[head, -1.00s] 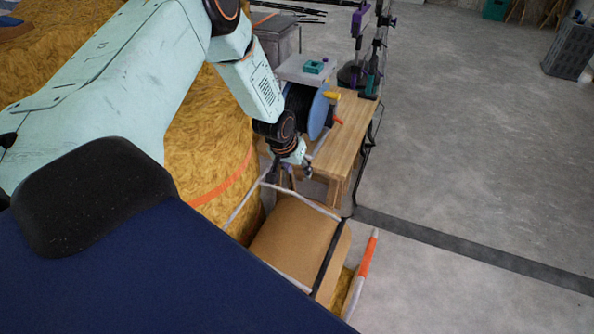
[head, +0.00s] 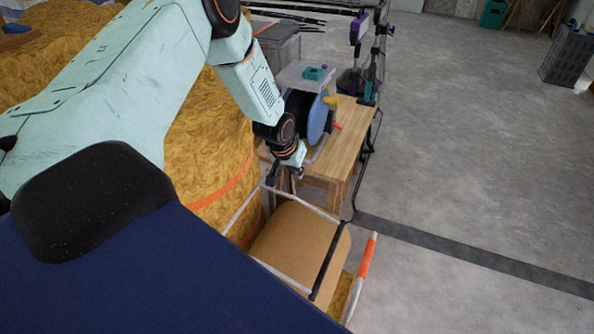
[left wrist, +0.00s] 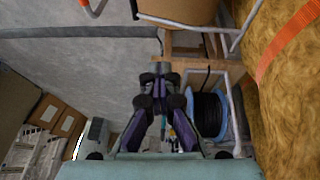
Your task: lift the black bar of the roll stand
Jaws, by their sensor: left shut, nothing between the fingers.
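The black bar (head: 326,259) runs along the right side of the roll stand's pale tube frame (head: 305,204), beside the brown roll (head: 287,243), in the lower middle of the head view. My left gripper (head: 283,184) is at the far end of the frame, apart from the black bar and left of it. In the left wrist view its purple-sided fingers (left wrist: 160,76) are shut and empty. The pale frame (left wrist: 190,24) and the brown roll (left wrist: 180,8) cross the top of that view. Whether the fingers touch the frame cannot be told. My right gripper is not seen.
A wooden table (head: 345,150) with a blue-sided reel (head: 318,118) stands just beyond the gripper. A large yellow-brown bale (head: 215,145) is to the left. An orange-and-white bar (head: 365,262) lies right of the roll. Grey floor (head: 470,170) is open to the right.

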